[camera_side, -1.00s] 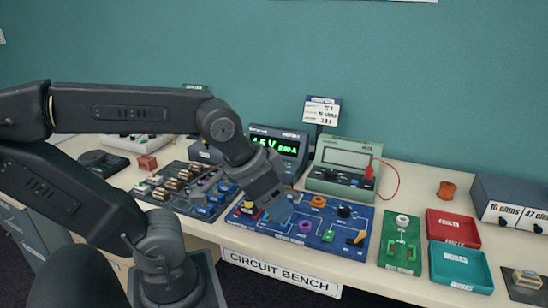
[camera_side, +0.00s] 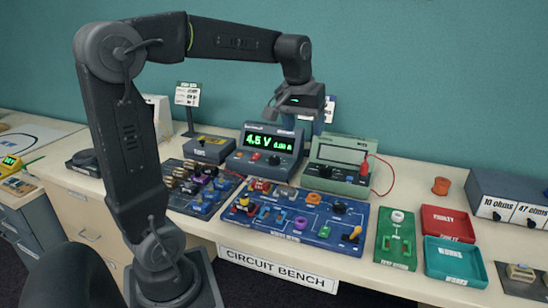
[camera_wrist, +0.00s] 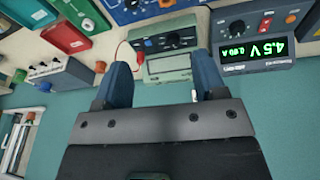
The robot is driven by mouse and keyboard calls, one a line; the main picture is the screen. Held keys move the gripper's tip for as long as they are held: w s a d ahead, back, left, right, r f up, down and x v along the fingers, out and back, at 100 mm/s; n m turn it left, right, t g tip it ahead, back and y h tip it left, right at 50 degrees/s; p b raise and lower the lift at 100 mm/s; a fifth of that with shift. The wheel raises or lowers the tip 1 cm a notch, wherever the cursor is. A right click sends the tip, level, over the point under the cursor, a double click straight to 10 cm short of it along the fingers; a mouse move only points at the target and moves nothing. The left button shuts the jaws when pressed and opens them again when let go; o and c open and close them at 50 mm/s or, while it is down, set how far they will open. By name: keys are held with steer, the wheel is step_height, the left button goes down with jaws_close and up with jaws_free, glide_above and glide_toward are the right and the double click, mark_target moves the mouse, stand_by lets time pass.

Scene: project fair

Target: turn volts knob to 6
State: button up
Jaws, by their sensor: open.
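The power supply (camera_side: 233,162) is a dark grey box with a green display (camera_side: 268,142) reading 4.5 V and 0.00 A. My gripper (camera_side: 312,124) is open and empty above and behind the gap between the supply and the green meter. Its two blue fingers (camera_wrist: 163,65) are apart, touching nothing.
The green meter (camera_side: 342,148) with a red plug and lead stands right of the supply. The blue circuit board (camera_side: 320,246) lies in front. A grey box (camera_side: 208,150) stands left. Red (camera_side: 447,224) and teal (camera_side: 457,266) trays are right. A sign card (camera_side: 187,95) stands behind.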

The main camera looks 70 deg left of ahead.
steer(key=w+a+f+n+g, duration=0.1)
steer(key=w+a+f+n, duration=0.1)
steer(key=a, duration=0.5)
steer(key=w+a+f+n+g, duration=0.1)
steer(key=w+a+n, duration=0.1)
steer(key=a, duration=0.6)
steer(key=n+h, duration=0.1)
steer(key=n, duration=0.2)
glide_toward(274, 158)
steer(key=shift+g, duration=0.3)
steer(key=f, duration=0.9)
steer(key=shift+w+a+f, duration=0.15)
steer(key=shift+w+f, duration=0.1)
steer(key=shift+w, duration=0.05)
steer(key=shift+c, duration=0.3)
steer(key=c, duration=0.9)
steer(key=shift+o, duration=0.2)
steer(key=shift+m, duration=2.6)
